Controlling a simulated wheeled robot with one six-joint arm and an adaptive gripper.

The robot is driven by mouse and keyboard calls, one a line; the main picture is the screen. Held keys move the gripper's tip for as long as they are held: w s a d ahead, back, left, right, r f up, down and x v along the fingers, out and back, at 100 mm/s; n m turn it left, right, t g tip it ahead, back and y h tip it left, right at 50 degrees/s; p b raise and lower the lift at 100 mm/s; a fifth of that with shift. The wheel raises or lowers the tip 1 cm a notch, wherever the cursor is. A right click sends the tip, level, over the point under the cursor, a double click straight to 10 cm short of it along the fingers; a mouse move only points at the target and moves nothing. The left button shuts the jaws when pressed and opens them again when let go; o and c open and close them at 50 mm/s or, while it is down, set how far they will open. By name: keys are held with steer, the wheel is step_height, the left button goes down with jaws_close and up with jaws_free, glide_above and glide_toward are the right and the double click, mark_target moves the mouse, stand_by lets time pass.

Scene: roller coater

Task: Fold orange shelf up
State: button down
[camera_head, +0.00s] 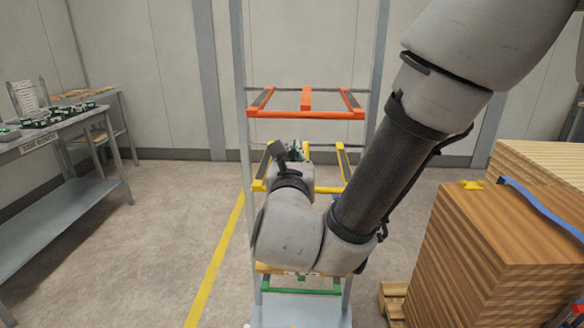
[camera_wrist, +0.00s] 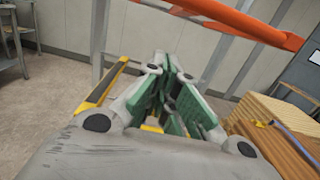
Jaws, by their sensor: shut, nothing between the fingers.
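The orange shelf (camera_head: 307,114) is an open frame in the upper part of a grey rack, and it looks level in the head view. In the wrist view its orange bar (camera_wrist: 240,22) crosses the top right. My gripper (camera_wrist: 176,82) has green finger pads and is shut and empty. It is below the orange shelf, near the yellow shelf (camera_head: 344,165), and apart from the orange bar. In the head view the gripper is largely hidden behind my wrist.
A green shelf (camera_head: 302,291) is low on the rack. Stacked wooden boards (camera_head: 510,245) stand close on the right. A grey workbench (camera_head: 62,134) with small parts stands on the left. The floor between the bench and the rack is clear, with a yellow line (camera_head: 216,262).

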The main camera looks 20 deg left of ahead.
step_height(320, 180, up, 4)
steer(key=shift+w+f, duration=0.1)
steer(key=shift+w, duration=0.05)
stand_by(0.4)
